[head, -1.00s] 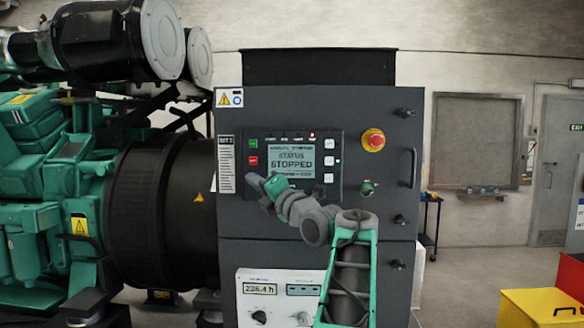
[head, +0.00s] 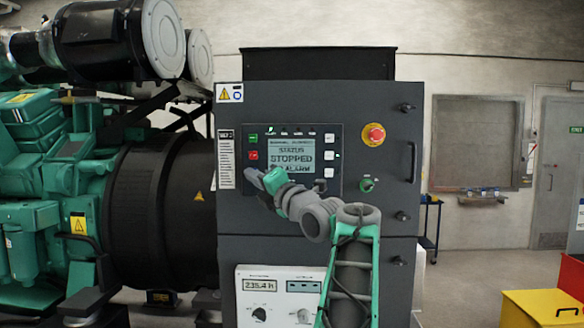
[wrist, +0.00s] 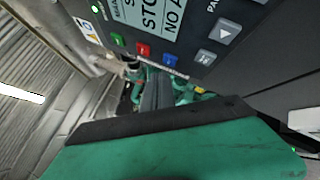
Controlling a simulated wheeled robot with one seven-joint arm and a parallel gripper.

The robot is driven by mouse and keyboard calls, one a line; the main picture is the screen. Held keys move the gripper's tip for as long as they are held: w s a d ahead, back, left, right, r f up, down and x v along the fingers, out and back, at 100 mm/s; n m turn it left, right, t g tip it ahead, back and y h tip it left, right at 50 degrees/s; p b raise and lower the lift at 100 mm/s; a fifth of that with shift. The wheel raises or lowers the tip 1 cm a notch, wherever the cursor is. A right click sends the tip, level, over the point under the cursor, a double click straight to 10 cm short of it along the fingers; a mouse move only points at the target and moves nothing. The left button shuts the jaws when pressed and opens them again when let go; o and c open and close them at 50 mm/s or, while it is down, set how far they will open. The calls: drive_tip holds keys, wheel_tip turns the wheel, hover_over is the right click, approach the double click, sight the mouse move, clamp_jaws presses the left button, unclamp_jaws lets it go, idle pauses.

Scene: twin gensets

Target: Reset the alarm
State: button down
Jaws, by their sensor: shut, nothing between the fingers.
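The control panel (head: 334,184) is on the dark genset cabinet. Its screen (head: 292,157) reads STATUS, STOPPED, with a line ending in ALARM; the wrist view shows part of this screen (wrist: 150,15) with "NO A". A red button (head: 252,155) sits left of the screen; in the wrist view the red button (wrist: 143,48) lies between a green button (wrist: 118,40) and a blue button (wrist: 169,59). My gripper (head: 252,174) is shut and empty by the panel's lower left. Its fingers (wrist: 157,88) point toward the button row; contact cannot be told.
A red emergency stop (head: 374,136) and a green key switch (head: 367,184) are right of the panel. A white lower panel (head: 280,308) has knobs and displays. The large engine fills the left. Open floor lies to the right, with a yellow box (head: 540,308).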

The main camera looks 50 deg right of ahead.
drive_tip(key=s+a+b, duration=0.2)
drive_tip(key=b, duration=0.1)
drive_tip(key=s+a+b, duration=0.1)
drive_tip(key=a+b, duration=0.1)
drive_tip(key=b, duration=0.1)
drive_tip(key=shift+s+a, duration=0.35)
idle(0.6)
